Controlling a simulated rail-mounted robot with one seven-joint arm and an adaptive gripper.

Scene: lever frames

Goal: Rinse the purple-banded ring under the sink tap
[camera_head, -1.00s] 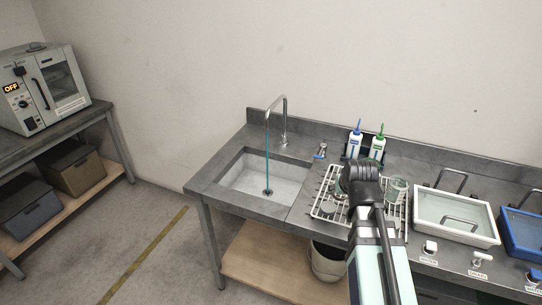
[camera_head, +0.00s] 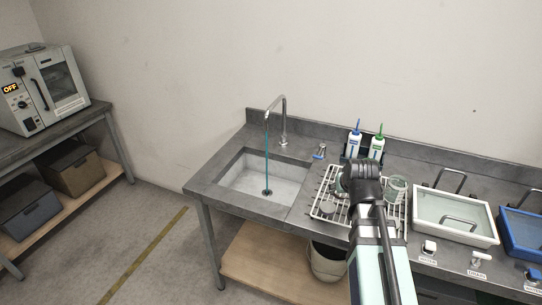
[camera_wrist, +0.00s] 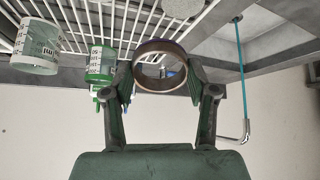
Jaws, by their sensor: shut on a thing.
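My gripper (camera_wrist: 161,76) is shut on a ring (camera_wrist: 160,47) with a dark, purplish band, held between the two fingers. The sink (camera_head: 250,181) lies to the left of my gripper. The tap (camera_head: 284,124) arches over it, and a thin teal stream (camera_head: 267,157) falls to the drain. In the wrist view the tap (camera_wrist: 246,128) and stream (camera_wrist: 242,66) show at the right, apart from the ring.
A wire rack (camera_head: 316,211) lies beside the sink, with a clear marked glass (camera_head: 397,188) on its right. Blue-capped (camera_head: 354,144) and green-capped (camera_head: 377,147) bottles stand behind. A white tray (camera_head: 423,226) and a blue tray (camera_head: 509,232) are further right. The space above the sink is clear.

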